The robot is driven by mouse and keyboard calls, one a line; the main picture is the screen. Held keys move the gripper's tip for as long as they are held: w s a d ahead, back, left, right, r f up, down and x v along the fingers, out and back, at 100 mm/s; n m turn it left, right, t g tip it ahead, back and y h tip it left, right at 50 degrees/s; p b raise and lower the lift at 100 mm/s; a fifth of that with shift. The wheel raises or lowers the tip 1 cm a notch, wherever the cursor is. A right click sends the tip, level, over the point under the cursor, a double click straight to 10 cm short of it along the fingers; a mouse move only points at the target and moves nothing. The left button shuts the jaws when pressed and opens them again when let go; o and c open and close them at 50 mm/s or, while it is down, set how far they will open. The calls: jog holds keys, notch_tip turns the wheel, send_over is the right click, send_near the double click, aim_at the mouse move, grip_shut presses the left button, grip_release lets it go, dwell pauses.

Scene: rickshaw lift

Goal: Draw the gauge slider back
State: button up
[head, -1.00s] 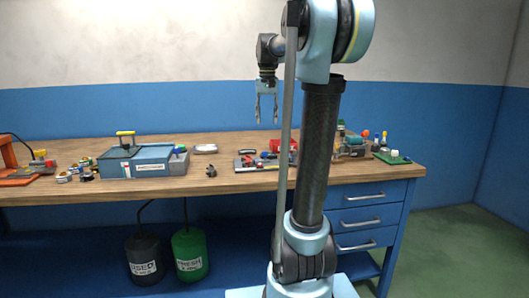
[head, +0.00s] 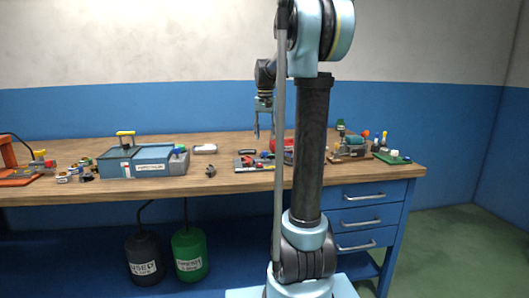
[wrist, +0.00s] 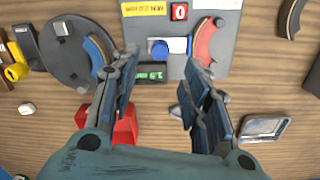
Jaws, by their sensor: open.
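My gripper (head: 264,136) hangs fingers-down above the bench, and its open fingertips (wrist: 162,62) frame the gauge area in the wrist view. The gauge is a dark grey plate (wrist: 228,60) with a yellow label, a red block marked 0 and a small green display (wrist: 151,74). A blue knob (wrist: 159,49) on a white block, seemingly the slider, shows between the fingertips in the picture. The gap in height is hard to tell. A red curved shoe (wrist: 203,42) lies on the plate, partly behind the right finger. In the head view the gauge plate (head: 244,162) is small.
A round grey disc (wrist: 65,50) with a blue curved shoe lies left of the plate. A red object (wrist: 125,125) is partly hidden by the left finger. A metal tray (wrist: 264,127) lies at right. A blue-grey box (head: 150,162) stands left on the wooden bench.

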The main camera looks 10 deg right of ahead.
notch_tip(320, 180, down, 8)
jog(key=shift+r, duration=0.2)
jog(key=shift+c, duration=0.4)
grip_shut()
